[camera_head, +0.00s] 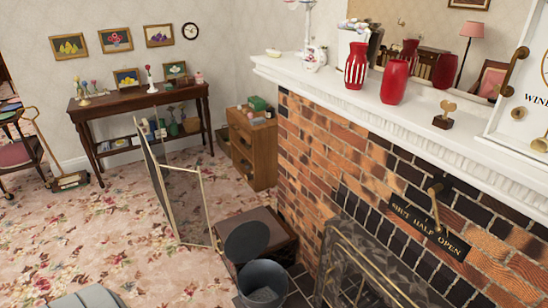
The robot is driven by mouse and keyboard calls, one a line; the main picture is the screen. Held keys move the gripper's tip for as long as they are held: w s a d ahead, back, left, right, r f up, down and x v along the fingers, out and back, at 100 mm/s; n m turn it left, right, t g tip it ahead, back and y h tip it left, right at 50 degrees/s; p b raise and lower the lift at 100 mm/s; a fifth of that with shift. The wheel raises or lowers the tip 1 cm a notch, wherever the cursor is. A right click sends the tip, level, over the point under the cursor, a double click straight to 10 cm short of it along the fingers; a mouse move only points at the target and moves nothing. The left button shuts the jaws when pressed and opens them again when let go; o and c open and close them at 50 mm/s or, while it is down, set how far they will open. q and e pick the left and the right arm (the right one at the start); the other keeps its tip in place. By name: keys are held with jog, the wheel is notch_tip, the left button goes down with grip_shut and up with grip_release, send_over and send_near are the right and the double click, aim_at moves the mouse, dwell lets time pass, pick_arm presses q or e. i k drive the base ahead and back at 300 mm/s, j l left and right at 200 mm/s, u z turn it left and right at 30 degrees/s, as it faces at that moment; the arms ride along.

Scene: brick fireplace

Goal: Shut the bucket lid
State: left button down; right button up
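A dark grey bucket (263,287) stands at the bottom middle of the head view, beside the brick fireplace. Its lower part is cut off by the picture edge. Its round dark lid (246,242) is open, raised and tilted up at the bucket's far side. I see into the bucket through its open top. How the lid joins the bucket is not clear. Neither of my grippers is in view.
A brown wooden box (270,221) sits right behind the bucket. A folding screen (185,200) stands to its left. The fireplace's metal grate (345,265) is close on the right. Patterned carpet (100,240) lies open at the left.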

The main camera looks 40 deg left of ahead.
aim_at(248, 241)
jog(key=i+j+z, duration=0.1)
jog(key=j, duration=0.45)
jog(key=i+j, duration=0.15)
jog(key=j, duration=0.35)
jog(key=i+j+z, duration=0.15)
jog(key=j, duration=0.4)
jog(key=j+z, duration=0.1)
jog(key=j, duration=0.45)
jog(key=k+j+z, duration=0.15)
jog(key=j, duration=0.35)
jog(key=k+j+z, duration=0.15)
jog(key=j, duration=0.4)
jog(key=k+j+z, duration=0.15)
jog(key=j, duration=0.35)
jog(key=k+j+z, duration=0.15)
jog(key=j, duration=0.35)
jog(key=k+j+z, duration=0.15)
jog(key=j, duration=0.3)
jog(key=k+j+z, duration=0.15)
jog(key=j, duration=0.25)
jog(key=k+j+z, duration=0.15)
jog(key=k+j, duration=0.2)
